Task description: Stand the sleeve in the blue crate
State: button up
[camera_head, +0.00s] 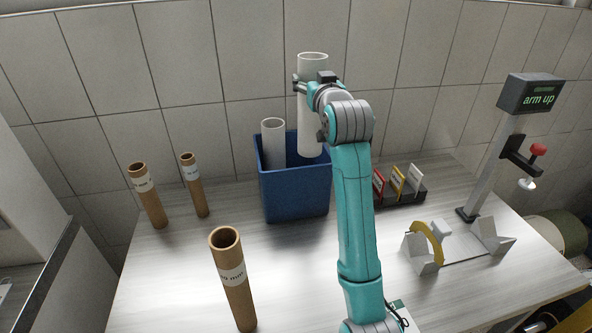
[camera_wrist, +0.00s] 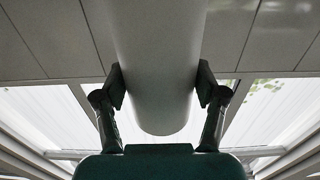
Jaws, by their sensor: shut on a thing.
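A white sleeve (camera_head: 311,125) is held upright by my gripper (camera_head: 304,82) at its upper part. In the head view its lower end overlaps the right part of the blue crate (camera_head: 296,195); I cannot tell how far it is inside the rim. In the wrist view the two fingers of my gripper (camera_wrist: 161,90) press on both sides of the pale sleeve (camera_wrist: 160,45). Another white tube (camera_head: 273,142) stands in the left part of the crate, its top above the rim. The crate's inside is mostly hidden.
Two brown tubes (camera_head: 150,200) (camera_head: 196,185) stand left of the crate, and a larger one (camera_head: 233,280) stands in front. A card rack (camera_head: 405,190), a cradle with a yellow ring (camera_head: 430,240) and a post with an "arm up" display (camera_head: 535,95) are on the right.

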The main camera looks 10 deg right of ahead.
aim_at(313, 150)
notch_tip(313, 150, down, 17)
jog(key=shift+r, duration=0.1)
dwell(0.4)
jog(key=shift+f, duration=0.7)
jog(key=o, duration=1.2)
jog(key=shift+r, duration=0.15)
